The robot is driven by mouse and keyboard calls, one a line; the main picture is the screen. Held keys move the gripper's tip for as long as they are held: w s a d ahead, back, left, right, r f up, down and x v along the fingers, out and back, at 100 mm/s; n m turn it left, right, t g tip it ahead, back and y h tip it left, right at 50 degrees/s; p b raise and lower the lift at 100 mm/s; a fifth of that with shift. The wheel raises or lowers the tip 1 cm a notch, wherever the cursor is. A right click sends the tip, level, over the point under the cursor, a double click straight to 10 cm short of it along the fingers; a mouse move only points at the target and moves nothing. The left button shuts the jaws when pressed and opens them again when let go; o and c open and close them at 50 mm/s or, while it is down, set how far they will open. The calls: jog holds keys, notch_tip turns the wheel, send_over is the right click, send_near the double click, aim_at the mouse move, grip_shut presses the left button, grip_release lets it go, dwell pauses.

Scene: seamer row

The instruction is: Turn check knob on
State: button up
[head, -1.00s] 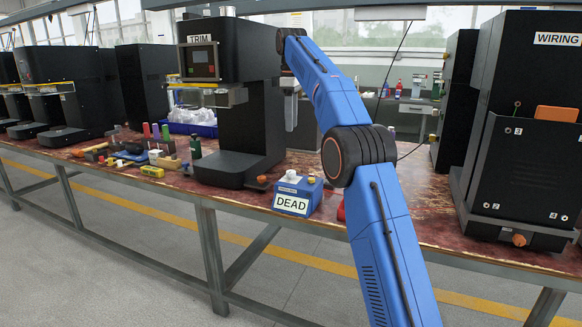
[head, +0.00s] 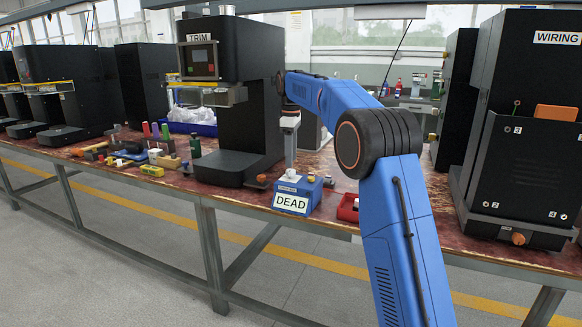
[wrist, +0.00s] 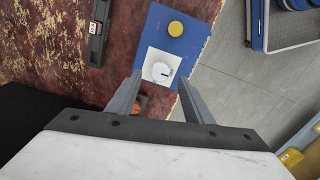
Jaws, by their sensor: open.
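The blue box (head: 315,197) labelled DEAD stands at the bench's front edge. A white knob (head: 291,173) and a small brass-yellow button (head: 311,178) are on its top. In the wrist view the white knob (wrist: 158,68) sits on a white plate (wrist: 150,54) and bears a short dark mark. The yellow button (wrist: 176,28) is beyond it. My gripper (wrist: 160,78) is open and points down, with its fingertips on either side of the knob in the picture. The head view shows my gripper above the box; I cannot tell whether it touches the knob.
The TRIM machine (head: 238,105) stands left of the box, with an orange knob (head: 262,179) at its base. A red tray (head: 348,208) lies to the right, beside my arm. The WIRING machine (head: 535,130) stands at the right. Several tools lie further left.

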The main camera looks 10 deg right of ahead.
aim_at(291, 170)
jog(key=shift+f, duration=2.05)
jog(key=c, duration=1)
